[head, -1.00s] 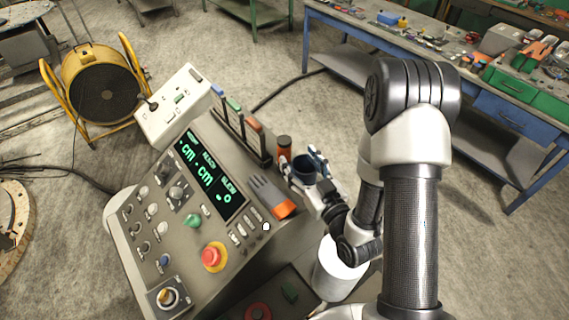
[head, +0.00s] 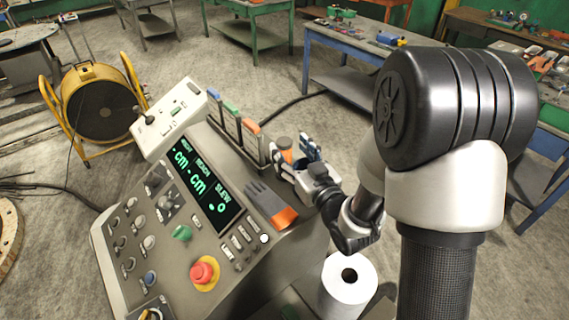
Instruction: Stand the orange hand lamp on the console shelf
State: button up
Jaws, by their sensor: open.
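The orange hand lamp (head: 285,155) stands about upright at the far right end of the console shelf (head: 235,160), beside the upright rack. Only its darker top and a strip of orange body show; its foot is hidden behind my gripper. My gripper (head: 293,150) is open, its two fingers pointing up and away on the near right side of the lamp. In the picture the lamp shows between the fingers. I cannot tell whether the fingers are around it or only in front of it, or whether they touch it.
On the console lie a grey glove with an orange cuff (head: 270,206) and a rack with coloured handles (head: 232,122). A red stop button (head: 203,272) is nearer. A white roll (head: 346,290) stands below my arm.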

aim_at(288, 147)
jog(key=x, duration=0.4)
jog(key=shift+w+f, duration=0.2)
jog(key=shift+f, duration=0.05)
jog(key=shift+c, duration=0.3)
grip_shut()
dwell(0.4)
